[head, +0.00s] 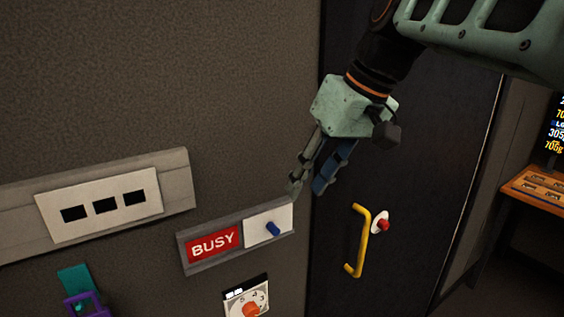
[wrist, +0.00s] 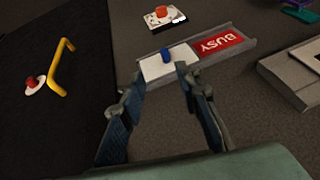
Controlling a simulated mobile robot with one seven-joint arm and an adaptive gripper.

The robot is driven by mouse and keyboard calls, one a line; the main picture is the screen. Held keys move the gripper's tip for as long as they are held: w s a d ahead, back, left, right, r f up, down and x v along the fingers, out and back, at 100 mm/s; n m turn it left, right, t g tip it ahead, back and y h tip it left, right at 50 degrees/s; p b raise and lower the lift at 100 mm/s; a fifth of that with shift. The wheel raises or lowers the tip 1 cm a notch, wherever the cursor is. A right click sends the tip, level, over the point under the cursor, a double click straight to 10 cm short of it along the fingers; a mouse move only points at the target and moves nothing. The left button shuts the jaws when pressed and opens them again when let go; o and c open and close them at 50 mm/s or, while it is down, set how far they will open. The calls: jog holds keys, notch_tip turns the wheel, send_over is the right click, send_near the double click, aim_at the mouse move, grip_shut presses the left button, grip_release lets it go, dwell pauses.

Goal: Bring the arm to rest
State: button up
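My gripper (head: 308,190) is in front of the wall in the head view, pointing down toward a panel with a red BUSY sign (head: 214,244) and a white plate with a blue switch knob (head: 272,229). Its fingers are apart with nothing between them. In the wrist view, my gripper (wrist: 158,82) has its two fingertips on either side of the lower part of the white plate, short of the blue knob (wrist: 166,57). I cannot tell whether a fingertip touches the panel. My arm comes in from the upper right in the head view.
A dark door with a yellow handle (head: 358,240) and a red button (head: 382,225) stands right of the panel. A dial (head: 250,305) is below. A plate with dark slots (head: 104,206) and a purple and teal fixture (head: 84,302) are at left. A wooden desk (head: 535,188) is far right.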

jog(key=s+d+f+m+t+h+p, duration=0.2)
jog(key=s+d+f+m+h, duration=0.2)
jog(key=s+d+f, duration=0.3)
jog(key=s+f+m, duration=0.1)
jog(key=s+f, duration=0.4)
jog(key=f, duration=0.1)
jog(key=shift+s+d+m+t, duration=0.3)
jog(key=shift+d+t, duration=0.05)
jog(key=shift+t, duration=0.05)
dwell(1.0)
